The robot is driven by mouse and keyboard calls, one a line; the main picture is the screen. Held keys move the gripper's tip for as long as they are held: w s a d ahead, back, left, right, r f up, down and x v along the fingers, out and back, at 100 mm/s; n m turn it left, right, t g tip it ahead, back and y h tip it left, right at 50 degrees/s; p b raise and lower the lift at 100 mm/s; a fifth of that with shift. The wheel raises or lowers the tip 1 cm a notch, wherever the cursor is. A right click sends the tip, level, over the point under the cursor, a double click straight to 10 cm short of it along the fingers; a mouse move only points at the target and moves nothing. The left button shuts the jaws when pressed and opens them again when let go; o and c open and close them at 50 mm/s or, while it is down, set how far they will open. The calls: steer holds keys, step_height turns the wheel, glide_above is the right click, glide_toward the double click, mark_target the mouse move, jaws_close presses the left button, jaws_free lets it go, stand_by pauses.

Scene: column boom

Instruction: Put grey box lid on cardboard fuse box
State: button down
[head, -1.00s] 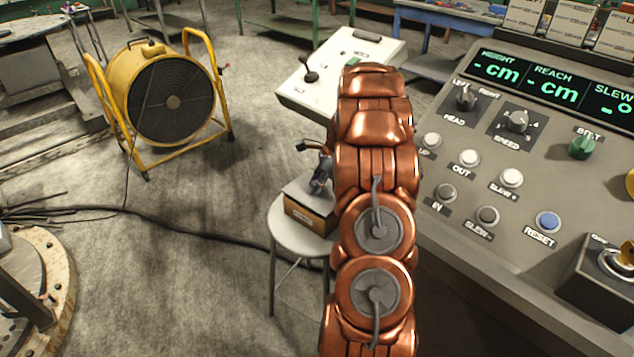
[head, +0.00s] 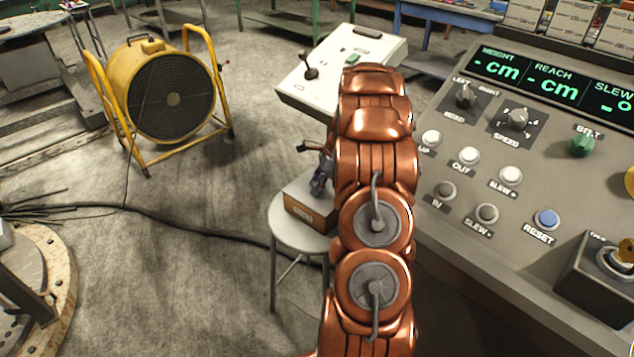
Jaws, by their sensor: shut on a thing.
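The cardboard fuse box (head: 303,213) stands on a round pale stool, with a label on its brown front side. Its top looks flat and greyish, but I cannot tell the lid's edge from the box's rim. My gripper (head: 319,187) is dark, points down and is at the top of the box, at its right part. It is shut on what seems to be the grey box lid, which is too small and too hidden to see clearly. My copper arm hides the right side of the box and part of the gripper.
The stool (head: 281,234) has little bare room around the box. A white control box with a joystick (head: 325,82) stands behind. A large grey console (head: 500,150) is close on the right. A yellow fan (head: 165,95) and a black cable (head: 190,222) are on the floor at left.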

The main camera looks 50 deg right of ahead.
steer(key=c, duration=0.7)
jaws_free()
steer(key=shift+c, duration=0.2)
steer(key=v, duration=1.2)
